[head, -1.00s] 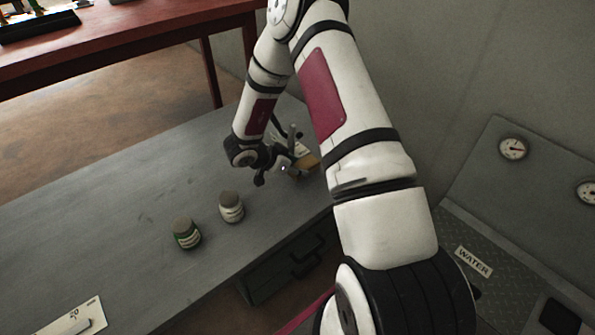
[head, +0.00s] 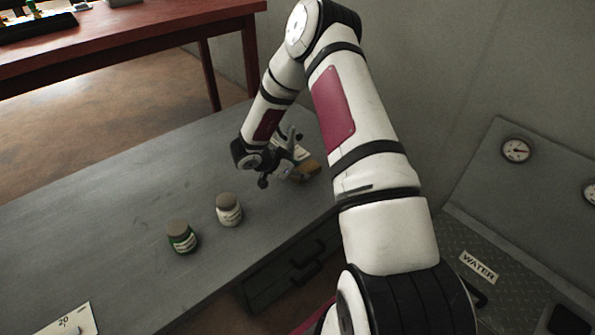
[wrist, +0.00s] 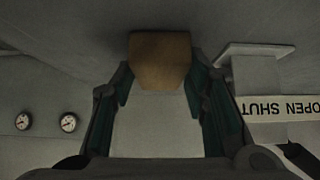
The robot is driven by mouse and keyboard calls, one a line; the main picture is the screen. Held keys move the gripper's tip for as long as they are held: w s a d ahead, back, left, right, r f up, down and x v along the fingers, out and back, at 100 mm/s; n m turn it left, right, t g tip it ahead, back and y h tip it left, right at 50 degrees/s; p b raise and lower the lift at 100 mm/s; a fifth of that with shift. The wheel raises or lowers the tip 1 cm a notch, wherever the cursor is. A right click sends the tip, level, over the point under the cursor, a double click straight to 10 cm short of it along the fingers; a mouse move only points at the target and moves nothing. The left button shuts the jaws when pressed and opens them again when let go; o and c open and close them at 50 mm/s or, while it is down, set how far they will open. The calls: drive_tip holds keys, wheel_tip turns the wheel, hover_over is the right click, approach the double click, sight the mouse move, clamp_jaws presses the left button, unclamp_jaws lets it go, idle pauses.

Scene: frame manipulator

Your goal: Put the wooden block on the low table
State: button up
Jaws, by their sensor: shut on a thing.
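The wooden block (wrist: 160,62) is brown and sits between the fingertips of my gripper (wrist: 158,85) in the wrist view. My gripper is shut on it. In the head view my gripper (head: 284,160) is over the far right part of the grey table (head: 120,205), and the block (head: 303,172) shows as a small tan patch beside it, partly hidden by the fingers. I cannot tell how high it is above the surface. A taller-looking red-brown table (head: 150,30) stands at the upper left; neither table is labelled as the low one.
A paper (head: 72,322) lies near the front left. An OPEN SHUT label (wrist: 280,108) is beside the gripper. A gauge panel (head: 530,190) is at right. The grey table's left part is clear.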

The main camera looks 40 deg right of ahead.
drive_tip(key=o, duration=1.3)
